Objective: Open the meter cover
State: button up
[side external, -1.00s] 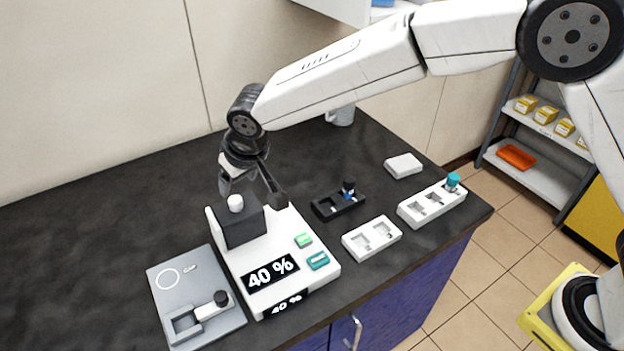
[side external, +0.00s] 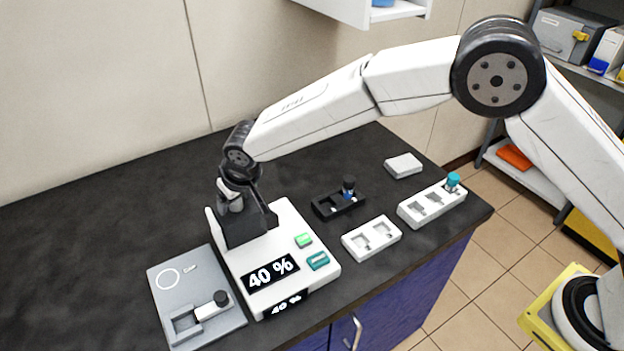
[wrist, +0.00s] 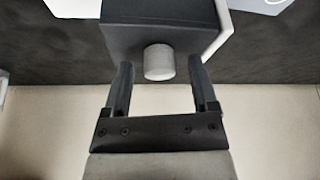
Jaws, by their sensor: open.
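The white meter (side external: 290,231) stands on the dark bench and its displays read 40 %. Its dark grey cover (side external: 243,229) is down at the back left of the meter. My gripper (wrist: 158,80) is open, with one finger on each side of the knob and visible gaps between. In the side view my gripper (side external: 246,208) is low at the cover and hides the knob.
A grey plate with a black-knobbed lever (side external: 180,275) lies left of the meter. A black holder (side external: 330,206), white trays (side external: 371,240) (side external: 418,211) and a small white block (side external: 403,165) lie to its right. The bench behind is clear.

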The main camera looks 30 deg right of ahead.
grip_shut()
dwell(1.4)
